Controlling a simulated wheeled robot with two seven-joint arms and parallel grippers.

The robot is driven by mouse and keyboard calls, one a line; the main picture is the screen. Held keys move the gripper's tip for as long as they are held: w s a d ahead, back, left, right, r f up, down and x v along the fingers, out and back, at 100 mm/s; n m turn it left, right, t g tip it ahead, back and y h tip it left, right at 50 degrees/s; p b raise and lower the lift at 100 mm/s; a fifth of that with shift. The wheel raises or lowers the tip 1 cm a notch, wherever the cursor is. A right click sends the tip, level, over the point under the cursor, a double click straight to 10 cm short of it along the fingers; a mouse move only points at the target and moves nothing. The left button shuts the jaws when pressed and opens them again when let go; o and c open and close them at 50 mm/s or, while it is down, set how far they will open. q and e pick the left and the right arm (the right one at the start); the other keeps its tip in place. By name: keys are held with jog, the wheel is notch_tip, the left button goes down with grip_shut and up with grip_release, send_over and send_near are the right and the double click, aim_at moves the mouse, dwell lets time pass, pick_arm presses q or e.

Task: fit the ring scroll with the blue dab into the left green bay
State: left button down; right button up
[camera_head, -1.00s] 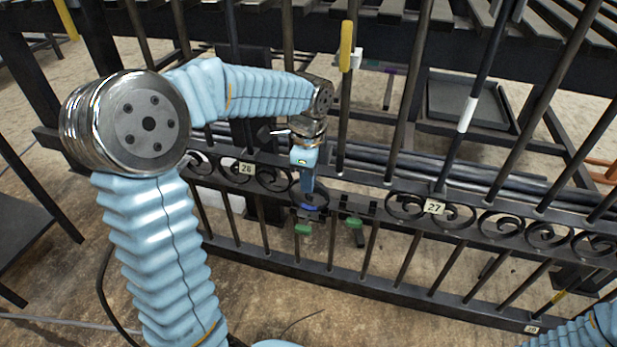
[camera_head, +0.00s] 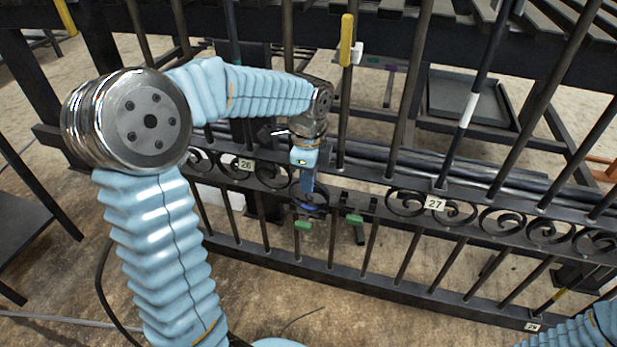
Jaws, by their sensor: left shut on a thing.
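The black iron gate (camera_head: 420,265) crosses the view with a band of scrolls along its middle. My left gripper (camera_head: 308,188) points down at this band, between plates 26 and 27. It is shut on the ring scroll (camera_head: 312,209), a dark piece with blue showing below the fingers; the fingers hide much of it. The ring scroll is at the left green bay, just above its green tab (camera_head: 302,225). I cannot tell whether it is fully seated. Another green tab (camera_head: 354,218) marks the bay to the right. My right gripper is not in view.
Number plates 26 (camera_head: 246,165) and 27 (camera_head: 435,204) sit on the scroll band. Upright bars stand close around my left arm, one with a yellow piece (camera_head: 346,40). A dark tray (camera_head: 466,100) lies behind the gate.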

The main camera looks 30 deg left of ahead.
pick_arm(q)
jog(key=shift+f+b, duration=0.35)
jog(key=shift+f, duration=0.3)
dwell(0.4)
jog(key=c, duration=1.1)
grip_release()
notch_tip(320, 180, up, 14)
jog(key=p, duration=0.3)
jog(key=shift+f, duration=0.15)
